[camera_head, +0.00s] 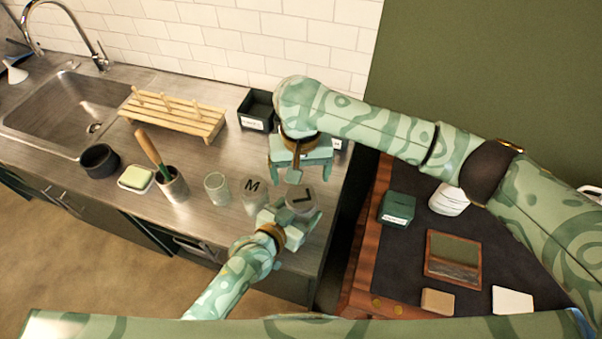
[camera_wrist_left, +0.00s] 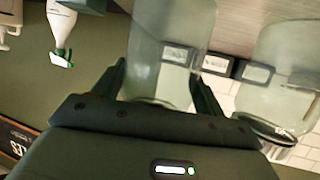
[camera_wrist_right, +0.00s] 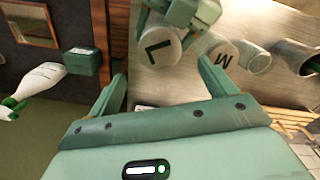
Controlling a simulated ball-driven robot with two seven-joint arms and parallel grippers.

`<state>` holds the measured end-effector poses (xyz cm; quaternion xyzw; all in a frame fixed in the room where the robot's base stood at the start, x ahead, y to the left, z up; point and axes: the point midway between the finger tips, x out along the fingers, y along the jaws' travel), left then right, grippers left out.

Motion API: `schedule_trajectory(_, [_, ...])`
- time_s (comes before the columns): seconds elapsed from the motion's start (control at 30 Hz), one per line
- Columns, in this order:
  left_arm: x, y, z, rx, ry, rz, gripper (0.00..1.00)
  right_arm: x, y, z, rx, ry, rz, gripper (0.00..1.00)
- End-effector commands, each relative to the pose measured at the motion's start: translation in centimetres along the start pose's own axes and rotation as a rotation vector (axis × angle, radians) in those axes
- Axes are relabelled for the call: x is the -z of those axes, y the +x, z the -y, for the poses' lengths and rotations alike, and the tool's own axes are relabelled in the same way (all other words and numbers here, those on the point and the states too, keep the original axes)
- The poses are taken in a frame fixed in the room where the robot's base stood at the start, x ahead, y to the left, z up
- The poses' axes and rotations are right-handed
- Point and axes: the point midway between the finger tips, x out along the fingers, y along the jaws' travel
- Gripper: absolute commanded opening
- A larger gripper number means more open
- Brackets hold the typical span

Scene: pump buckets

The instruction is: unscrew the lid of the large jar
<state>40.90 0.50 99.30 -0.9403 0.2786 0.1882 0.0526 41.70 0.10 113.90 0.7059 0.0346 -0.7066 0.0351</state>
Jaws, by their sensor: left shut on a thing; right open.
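The large jar (camera_wrist_left: 170,50) is clear glass, with a grey lid (camera_head: 302,199) marked "L". It stands near the counter's right end; the lid also shows in the right wrist view (camera_wrist_right: 158,48). My left gripper (camera_head: 290,217) is shut around the jar's body, with one finger on each side in the left wrist view. My right gripper (camera_head: 299,174) is open and empty, just behind the lid in the head view. In the right wrist view the lid is beyond its fingers, apart from them. The lid is on the jar.
A smaller jar (camera_head: 253,190) with an "M" lid stands close left of the large jar, then an open glass (camera_head: 216,187) and a utensil holder (camera_head: 174,186). A black bin (camera_head: 257,108) and wooden rack (camera_head: 176,117) stand behind. A dark gap lies right of the counter.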

Motion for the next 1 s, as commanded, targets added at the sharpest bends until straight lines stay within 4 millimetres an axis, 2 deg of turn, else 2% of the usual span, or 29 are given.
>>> schedule_trajectory(0.07, [-0.1, 0.0, 0.0, 0.000, 0.000, 0.002, 0.08, -0.1, 0.4, 0.0, -0.001, 0.022, 0.003, 0.84])
schedule_trajectory(0.4, [-0.1, 0.0, 0.0, 0.000, 0.000, 0.002, 0.08, -0.1, 5.9, 0.0, -0.001, 0.024, 0.004, 0.84])
schedule_trajectory(0.5, [-0.1, 0.0, 0.0, 0.000, 0.000, 0.002, 0.08, -0.1, 7.0, 0.0, 0.000, 0.022, 0.003, 0.84])
schedule_trajectory(0.87, [-0.1, 0.0, 0.0, 0.000, 0.000, 0.002, 0.08, 0.0, 7.7, 0.0, -0.001, 0.020, 0.001, 0.84])
schedule_trajectory(0.97, [-0.1, 0.0, 0.0, 0.000, 0.000, 0.002, 0.08, 0.0, 7.7, 0.0, -0.001, 0.020, 0.001, 0.59])
schedule_trajectory(1.0, [-0.1, 0.0, 0.0, 0.000, -0.001, 0.002, 0.08, 0.0, 7.7, 0.0, -0.001, 0.020, 0.001, 0.48])
